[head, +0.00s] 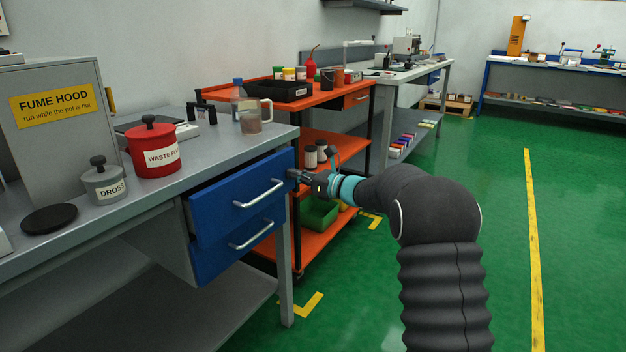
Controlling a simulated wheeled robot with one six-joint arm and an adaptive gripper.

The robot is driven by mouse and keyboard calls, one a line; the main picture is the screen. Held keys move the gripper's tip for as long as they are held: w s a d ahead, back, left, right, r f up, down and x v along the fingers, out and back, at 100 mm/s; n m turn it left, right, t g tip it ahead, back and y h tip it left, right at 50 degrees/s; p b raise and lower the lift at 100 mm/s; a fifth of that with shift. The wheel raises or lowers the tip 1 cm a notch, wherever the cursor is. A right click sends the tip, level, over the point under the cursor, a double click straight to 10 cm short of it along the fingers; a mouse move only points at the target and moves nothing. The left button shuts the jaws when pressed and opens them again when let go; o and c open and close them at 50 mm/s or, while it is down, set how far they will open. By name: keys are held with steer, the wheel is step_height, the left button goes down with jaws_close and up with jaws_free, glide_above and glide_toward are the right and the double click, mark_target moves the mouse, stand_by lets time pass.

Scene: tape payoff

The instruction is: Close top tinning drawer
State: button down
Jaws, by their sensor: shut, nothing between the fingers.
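The top drawer (225,206) is the upper of two blue drawers under the grey workbench (213,150). It has a silver bar handle (259,195). Its front stands out from the bench, with a narrow dark gap above it, so it looks partly open. My gripper (293,175) is shut and empty at the right end of this drawer's front, right of the handle. I cannot tell whether the fingertips touch the front. The lower blue drawer (215,258) with its own bar handle is below.
An orange cart (318,100) with bottles and a green bin (319,214) stands close behind my gripper. On the bench are a red waste pot (153,140), a dross pot (104,184) and a clear jug (251,118). Green floor at right is clear.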

mark_target(283, 172)
steer(key=x, duration=0.4)
steer(key=shift+a, duration=0.15)
steer(key=shift+w+r, duration=0.1)
steer(key=shift+a+r, duration=0.15)
